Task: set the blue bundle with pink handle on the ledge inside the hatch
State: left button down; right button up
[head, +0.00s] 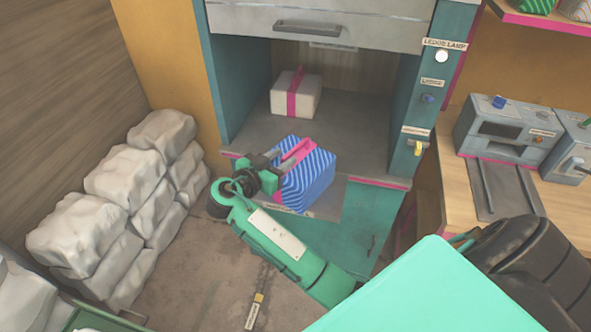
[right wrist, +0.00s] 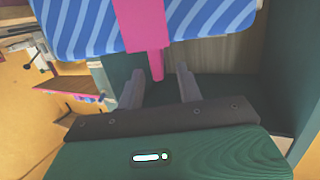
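The blue bundle (head: 312,186), striped with lighter lines, has a pink handle (head: 298,150) on top. It is at the hatch's front edge, overlapping the pink-trimmed lip in the head view; its underside is hidden. It fills the top of the right wrist view (right wrist: 215,18), with its pink band (right wrist: 145,25). My right gripper (head: 280,162) is at the bundle's left side by the handle. In the wrist view its fingers (right wrist: 158,82) stand apart, with a gap either side of the narrow pink handle end. The ledge (head: 350,138) lies inside the hatch behind the bundle. My left gripper is not in view.
A white parcel with a pink strap (head: 295,95) stands on the ledge at the back left. The raised grey shutter (head: 350,28) hangs above. The ledge's right part is clear. Teal side posts (head: 412,115) bound the opening. Pale sacks (head: 130,185) are stacked at left.

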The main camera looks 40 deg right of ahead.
aim_at(289, 153)
jog(key=p+x, duration=0.1)
jog(key=x, duration=0.3)
jog(key=shift+r, duration=0.1)
jog(key=shift+s, duration=0.1)
grip_shut()
jog(key=shift+r, duration=0.1)
dwell(1.1)
